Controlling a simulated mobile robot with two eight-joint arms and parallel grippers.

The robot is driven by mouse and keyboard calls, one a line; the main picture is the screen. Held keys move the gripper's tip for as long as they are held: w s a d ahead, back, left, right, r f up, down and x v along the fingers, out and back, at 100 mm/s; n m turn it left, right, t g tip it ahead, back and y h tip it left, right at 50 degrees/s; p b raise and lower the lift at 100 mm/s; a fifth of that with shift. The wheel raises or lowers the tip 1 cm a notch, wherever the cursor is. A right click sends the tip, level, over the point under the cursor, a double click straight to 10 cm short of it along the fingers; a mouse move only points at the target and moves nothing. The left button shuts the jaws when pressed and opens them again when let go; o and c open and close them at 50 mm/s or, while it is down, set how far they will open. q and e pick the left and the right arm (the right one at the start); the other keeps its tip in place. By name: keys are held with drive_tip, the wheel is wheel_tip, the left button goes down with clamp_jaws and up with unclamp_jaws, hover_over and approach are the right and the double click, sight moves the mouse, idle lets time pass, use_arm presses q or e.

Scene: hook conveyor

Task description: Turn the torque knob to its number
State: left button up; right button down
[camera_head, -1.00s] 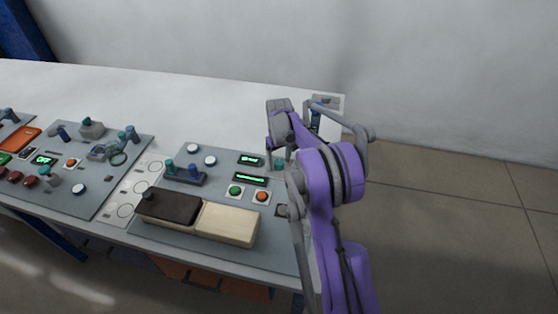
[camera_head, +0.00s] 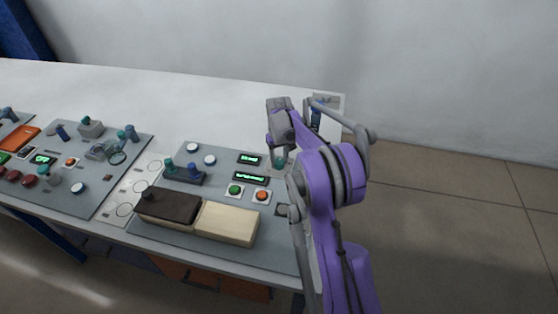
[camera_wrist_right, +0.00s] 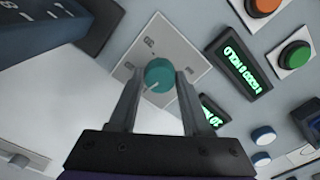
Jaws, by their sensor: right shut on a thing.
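The torque knob is a teal round knob (camera_wrist_right: 160,74) with a pale pointer line, on a light square plate (camera_wrist_right: 188,47) with small markings. In the head view the knob (camera_head: 279,162) shows just below my right gripper (camera_head: 280,155). In the right wrist view the two fingers of my right gripper (camera_wrist_right: 160,82) are shut on the knob from both sides. Two displays with green text, an upper one (camera_head: 250,160) and a lower one (camera_head: 250,179), are left of the knob. My left gripper is out of view.
A green button (camera_head: 235,190) and an orange button (camera_head: 262,196) sit below the displays. A brown and cream box (camera_head: 228,223) lies at the panel's front. Small levers (camera_head: 185,172) stand to the left. The white table behind (camera_head: 200,105) is clear.

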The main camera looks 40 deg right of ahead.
sight(279, 161)
drive_tip(key=m+b, duration=0.1)
drive_tip(key=m, duration=0.4)
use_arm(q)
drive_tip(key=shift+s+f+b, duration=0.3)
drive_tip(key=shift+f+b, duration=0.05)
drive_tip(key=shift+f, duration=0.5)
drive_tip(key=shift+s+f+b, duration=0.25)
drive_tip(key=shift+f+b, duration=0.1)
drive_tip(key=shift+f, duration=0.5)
use_arm(e)
drive_tip(key=shift+m, duration=2.5)
drive_tip(key=shift+c, duration=1.8)
unclamp_jaws()
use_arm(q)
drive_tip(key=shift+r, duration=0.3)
use_arm(e)
wheel_tip(279, 161, up, 11)
